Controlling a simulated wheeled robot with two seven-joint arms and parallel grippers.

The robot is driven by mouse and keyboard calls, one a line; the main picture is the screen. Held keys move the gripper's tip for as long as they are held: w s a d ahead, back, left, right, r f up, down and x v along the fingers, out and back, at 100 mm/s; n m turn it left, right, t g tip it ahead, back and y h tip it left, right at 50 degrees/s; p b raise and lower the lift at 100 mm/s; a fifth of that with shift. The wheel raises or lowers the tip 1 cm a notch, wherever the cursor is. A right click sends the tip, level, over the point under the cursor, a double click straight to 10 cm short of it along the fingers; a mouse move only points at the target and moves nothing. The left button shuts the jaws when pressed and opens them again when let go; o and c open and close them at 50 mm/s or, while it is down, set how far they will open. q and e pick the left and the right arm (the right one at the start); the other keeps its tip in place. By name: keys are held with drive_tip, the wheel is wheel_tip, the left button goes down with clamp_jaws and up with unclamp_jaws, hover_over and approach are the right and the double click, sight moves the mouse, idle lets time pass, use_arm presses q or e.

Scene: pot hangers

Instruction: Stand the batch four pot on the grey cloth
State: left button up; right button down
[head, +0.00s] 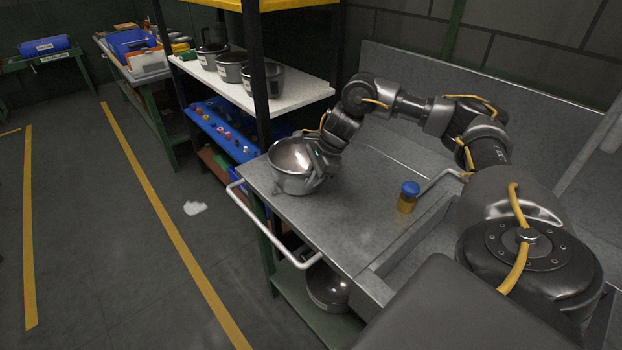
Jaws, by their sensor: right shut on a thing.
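A shiny steel pot (290,168) is at the far left corner of the metal worktop, its mouth up. My right gripper (318,172) is shut on the right side of this pot. I cannot tell whether the pot's base touches the worktop, and no batch label shows on it. Three more pots, a left one (211,57), a middle one (231,66) and a right one (268,82), stand on the white shelf, with pale labels too small to read. I cannot make out a grey cloth. My left gripper is out of view.
The metal worktop (330,225) has a white rail along its left edge and a blue-capped yellow jar (408,197) on it. Another steel pot (327,287) sits on the lower shelf. A dark rack post stands before the shelf pots. A white scrap (195,208) lies on the floor.

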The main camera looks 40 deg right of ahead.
drive_tip(key=c, duration=1.9)
unclamp_jaws()
drive_tip(key=shift+s+f, duration=0.35)
drive_tip(key=shift+f, duration=0.2)
drive_tip(key=o, duration=0.4)
drive_tip(key=shift+w+d+f, duration=0.15)
drive_tip(key=shift+w+f, duration=0.05)
drive_tip(key=shift+w, duration=0.15)
drive_tip(key=shift+r, duration=0.35)
drive_tip(key=shift+r+p, duration=0.3)
drive_tip(key=shift+p, duration=0.1)
drive_tip(key=shift+r+p, duration=0.45)
drive_tip(key=shift+r, duration=0.1)
drive_tip(key=shift+s+d+r+b, duration=0.1)
drive_tip(key=shift+d+r+b, duration=0.2)
drive_tip(key=shift+r+b, duration=0.25)
drive_tip(key=p+v, duration=0.2)
drive_tip(key=v, duration=0.8)
drive_tip(key=shift+r, duration=0.1)
